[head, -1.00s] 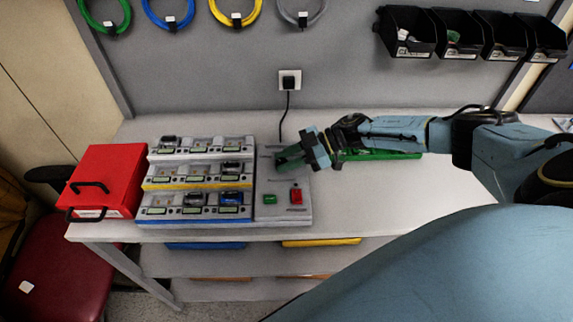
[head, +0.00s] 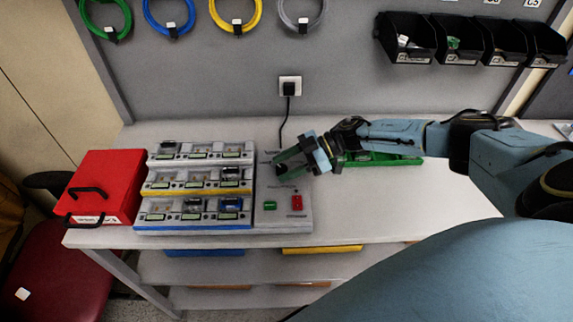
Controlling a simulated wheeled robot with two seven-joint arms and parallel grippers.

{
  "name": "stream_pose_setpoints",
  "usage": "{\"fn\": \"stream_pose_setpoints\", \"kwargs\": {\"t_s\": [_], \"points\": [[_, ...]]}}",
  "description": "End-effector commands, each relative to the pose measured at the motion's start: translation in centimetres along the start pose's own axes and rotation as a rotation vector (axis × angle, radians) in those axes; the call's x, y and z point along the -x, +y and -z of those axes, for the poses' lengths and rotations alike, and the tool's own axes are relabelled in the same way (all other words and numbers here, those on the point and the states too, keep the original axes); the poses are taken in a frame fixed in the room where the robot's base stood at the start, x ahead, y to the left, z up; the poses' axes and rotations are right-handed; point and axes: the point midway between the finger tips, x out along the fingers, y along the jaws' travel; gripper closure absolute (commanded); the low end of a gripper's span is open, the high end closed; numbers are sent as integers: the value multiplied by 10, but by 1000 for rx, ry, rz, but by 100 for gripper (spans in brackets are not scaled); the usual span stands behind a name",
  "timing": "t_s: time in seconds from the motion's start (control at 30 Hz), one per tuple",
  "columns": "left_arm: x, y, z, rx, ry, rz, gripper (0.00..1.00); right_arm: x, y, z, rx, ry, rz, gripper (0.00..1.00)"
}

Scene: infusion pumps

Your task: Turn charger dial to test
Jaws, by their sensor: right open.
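The charger (head: 268,222) is a stepped grey rack on the table with a control panel on its right side. A dark round dial (head: 280,169) shows on the upper part of that panel, partly covered by my gripper. Its pointer and markings are too small to read. My right gripper (head: 283,161) is open, its fingers pointing left over the panel and close to the dial. I cannot tell whether they touch it. My left gripper is not in view.
Several pump-like devices sit in the rack's rows. Green (head: 270,206) and red (head: 297,202) buttons are on the panel's lower part. A red case (head: 105,185) stands left of the rack. A green tray (head: 385,160) lies behind my right forearm. The table to the right is clear.

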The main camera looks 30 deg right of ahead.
Motion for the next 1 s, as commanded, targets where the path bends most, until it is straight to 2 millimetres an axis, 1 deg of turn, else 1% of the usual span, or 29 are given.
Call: {"fn": "stream_pose_setpoints", "kwargs": {"t_s": [0.17,0.27,0.37,0.5,0.7,0.83,1.0], "points": [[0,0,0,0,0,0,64,4,0,0,0,-1,-1,50],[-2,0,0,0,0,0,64,15,1,-1,0,-2,-3,50],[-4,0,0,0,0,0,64,34,1,-2,0,-3,-4,50],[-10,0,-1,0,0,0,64,66,1,-2,0,-3,-4,50],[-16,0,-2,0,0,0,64,107,0,-2,0,-3,-3,50],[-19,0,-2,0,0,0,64,124,0,-1,-1,-1,-1,50],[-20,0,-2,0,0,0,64,133,0,0,0,1,0,50]]}}
